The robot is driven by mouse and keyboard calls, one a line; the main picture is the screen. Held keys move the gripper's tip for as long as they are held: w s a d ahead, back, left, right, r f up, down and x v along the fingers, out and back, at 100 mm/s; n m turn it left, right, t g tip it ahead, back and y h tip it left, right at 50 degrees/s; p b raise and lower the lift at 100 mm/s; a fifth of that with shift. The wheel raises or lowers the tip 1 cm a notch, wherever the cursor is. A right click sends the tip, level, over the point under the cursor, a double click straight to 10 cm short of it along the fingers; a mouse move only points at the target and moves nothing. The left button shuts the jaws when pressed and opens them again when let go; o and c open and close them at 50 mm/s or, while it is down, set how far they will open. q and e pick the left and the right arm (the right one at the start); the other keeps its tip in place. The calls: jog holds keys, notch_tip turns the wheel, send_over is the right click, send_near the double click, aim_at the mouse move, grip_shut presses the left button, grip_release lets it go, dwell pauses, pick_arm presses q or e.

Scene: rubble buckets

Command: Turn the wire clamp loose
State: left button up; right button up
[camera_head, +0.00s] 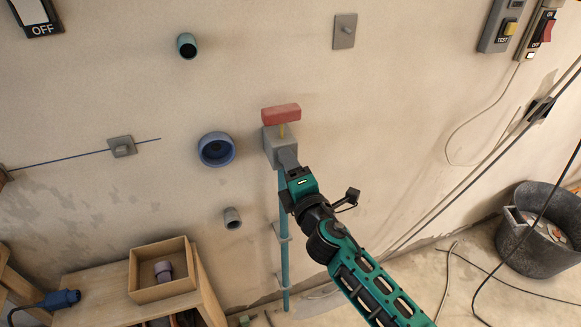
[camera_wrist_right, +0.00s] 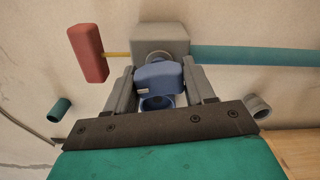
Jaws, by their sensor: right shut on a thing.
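The wire clamp (camera_head: 122,146) is a small grey square piece with a raised middle on the wall at the left. A thin dark wire runs through it. My right gripper (camera_head: 285,152) is well to the right of it, at the grey box below a red handle. In the wrist view my right gripper (camera_wrist_right: 160,78) is shut on a blue block (camera_wrist_right: 156,75) with a small white label. The block is close in front of the grey box; I cannot tell if they touch. My left gripper is out of view.
The grey box (camera_wrist_right: 176,38) carries a red handle (camera_head: 281,113) and a teal pipe (camera_head: 284,228). A round blue fitting (camera_head: 216,149) sticks out between clamp and gripper. A wooden box (camera_head: 150,289) stands lower left, a dark bucket (camera_head: 535,250) at the right.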

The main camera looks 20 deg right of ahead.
jog(key=shift+r, duration=0.1)
jog(key=o, duration=1)
jog(key=shift+c, duration=0.2)
jog(key=s+b, duration=0.2)
jog(key=s, duration=1)
jog(key=shift+s+d, duration=0.25)
jog(key=shift+s, duration=0.15)
jog(key=shift+f, duration=0.2)
jog(key=s+f+m+g, duration=0.3)
jog(key=s+f+m, duration=0.2)
jog(key=f+m, duration=0.4)
jog(key=s+d+f+m+g+y, duration=0.1)
jog(key=s+f+m+g, duration=0.3)
jog(key=f+m, duration=0.5)
jog(key=shift+s+d+f, duration=0.2)
jog(key=shift+s+f, duration=0.2)
jog(key=shift+s, duration=0.25)
